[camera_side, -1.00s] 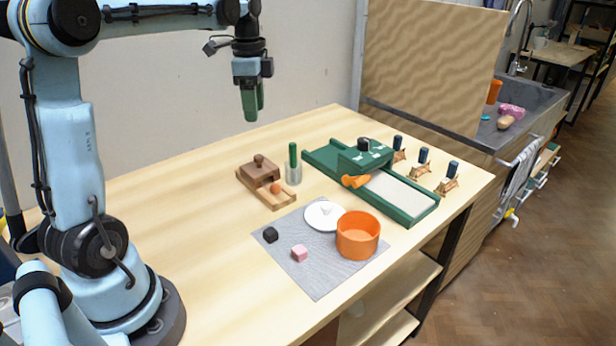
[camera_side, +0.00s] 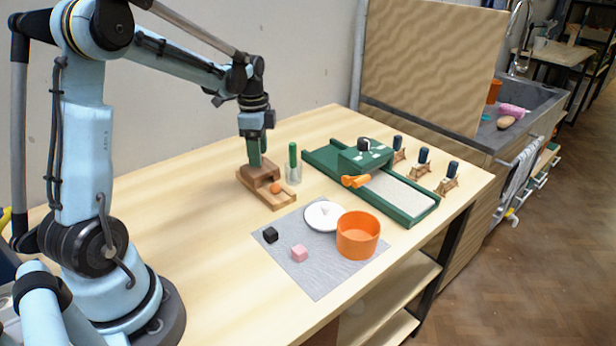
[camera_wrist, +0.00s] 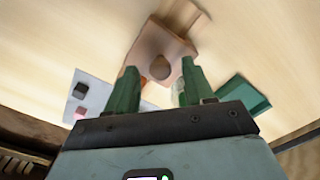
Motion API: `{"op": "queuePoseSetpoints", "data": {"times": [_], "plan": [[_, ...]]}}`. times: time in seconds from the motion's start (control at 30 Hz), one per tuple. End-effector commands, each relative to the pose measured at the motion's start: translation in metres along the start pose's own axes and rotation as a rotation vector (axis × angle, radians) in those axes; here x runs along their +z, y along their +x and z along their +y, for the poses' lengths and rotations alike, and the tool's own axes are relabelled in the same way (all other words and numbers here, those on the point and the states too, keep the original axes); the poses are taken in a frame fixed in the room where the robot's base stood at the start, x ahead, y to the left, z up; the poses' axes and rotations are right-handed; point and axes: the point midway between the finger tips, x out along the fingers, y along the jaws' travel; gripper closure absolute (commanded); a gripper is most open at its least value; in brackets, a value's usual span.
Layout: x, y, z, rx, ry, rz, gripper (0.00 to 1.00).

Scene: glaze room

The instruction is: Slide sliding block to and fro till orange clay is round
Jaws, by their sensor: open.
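The sliding block (camera_side: 258,173) is brown wood with a knob and sits on a pale wooden board (camera_side: 276,202). The orange clay (camera_side: 276,188) is a small ball-like lump at the block's front side; it is too small to judge its exact roundness. My gripper (camera_side: 257,161) points down right at the top of the block, with its green fingers hiding the knob in the side view. In the wrist view the block (camera_wrist: 148,45) and its round knob (camera_wrist: 160,68) show between the two open fingertips (camera_wrist: 160,78). I cannot tell whether the fingers touch it.
A clear cup with a green stick (camera_side: 293,165) stands close right of the block. Beyond is a green tray with a carriage (camera_side: 365,157). A grey mat (camera_side: 318,283) holds black and pink cubes, a white disc and an orange bowl (camera_side: 357,240). The left table is clear.

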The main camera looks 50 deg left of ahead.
Motion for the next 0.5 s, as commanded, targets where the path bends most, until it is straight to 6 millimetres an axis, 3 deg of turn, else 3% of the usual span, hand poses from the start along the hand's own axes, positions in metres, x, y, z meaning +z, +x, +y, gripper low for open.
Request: {"op": "queuePoseSetpoints", "data": {"times": [0.37, 0.5], "plan": [[0.0001, 0.0048, 0.0002, 0.0, 0.0, 0.0, 0.47], [0.0001, 0.0047, 0.0002, 0.0, 0.0, 0.0, 0.69]]}}
